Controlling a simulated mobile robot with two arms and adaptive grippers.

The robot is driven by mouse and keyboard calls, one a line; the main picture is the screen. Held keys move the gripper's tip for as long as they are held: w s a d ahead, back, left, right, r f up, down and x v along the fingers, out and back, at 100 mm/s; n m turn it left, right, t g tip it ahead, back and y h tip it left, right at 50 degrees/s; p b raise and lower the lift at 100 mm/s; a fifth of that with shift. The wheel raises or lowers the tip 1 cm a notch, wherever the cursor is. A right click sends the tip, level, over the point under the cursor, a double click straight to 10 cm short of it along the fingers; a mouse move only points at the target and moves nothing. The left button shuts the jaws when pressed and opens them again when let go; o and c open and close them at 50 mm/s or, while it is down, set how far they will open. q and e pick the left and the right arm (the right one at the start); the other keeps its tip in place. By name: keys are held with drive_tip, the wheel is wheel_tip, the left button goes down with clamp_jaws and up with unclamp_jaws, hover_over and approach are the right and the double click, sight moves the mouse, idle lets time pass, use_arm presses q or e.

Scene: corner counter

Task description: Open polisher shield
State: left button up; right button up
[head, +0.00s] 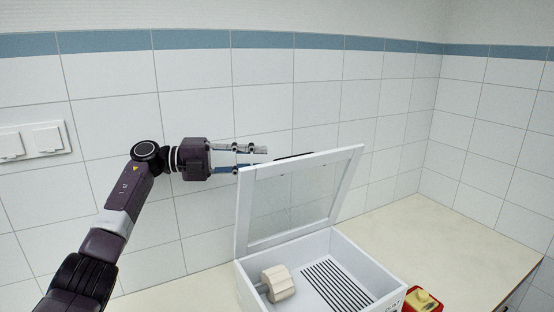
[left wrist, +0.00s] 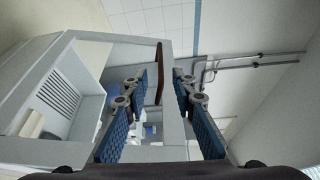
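The polisher is a white box (head: 245,288) on the counter, with a cream polishing wheel (head: 278,284) and a dark slatted grate (head: 336,286) inside. Its shield (head: 243,212), a clear pane in a white frame, stands raised and steeply tilted above the box's back edge. A dark handle (head: 295,156) shows at the shield's top edge. My left gripper (head: 262,159) is at the shield's upper left corner. In the left wrist view, its blue-padded fingers are apart, and the dark handle (left wrist: 159,72) appears in the gap beyond them, not clamped. My right gripper is out of view.
A red container (head: 422,300) with a yellowish block stands at the box's right. A tiled wall runs close behind the arm, with white switches (head: 30,141) at left.

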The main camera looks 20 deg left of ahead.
use_arm(q)
drive_tip(key=shift+v, duration=1.75)
